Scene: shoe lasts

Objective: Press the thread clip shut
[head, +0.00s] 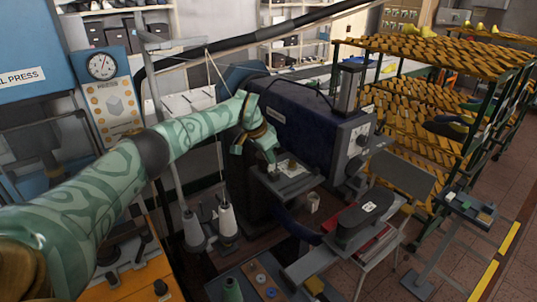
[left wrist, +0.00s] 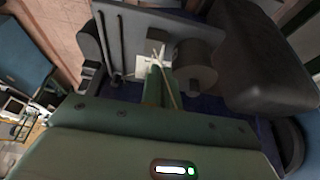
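My left gripper (head: 268,150) reaches in from the left to the front of the dark blue machine (head: 305,120), just above a small pale plate (head: 290,178) on it. In the left wrist view the green fingers (left wrist: 157,78) lie close together and look shut, with nothing clearly held between them. A small white piece (left wrist: 149,66) shows at their tips; whether they touch it I cannot tell. I cannot make out the thread clip for certain in either view. My right gripper is not in view.
White thread cones (head: 227,218) stand left of the machine. A grey stand with a dark sole-shaped piece (head: 362,218) is at its front right. A rack of shoe lasts (head: 430,100) stands behind on the right. A grey cylinder (left wrist: 195,62) is close beside the fingers.

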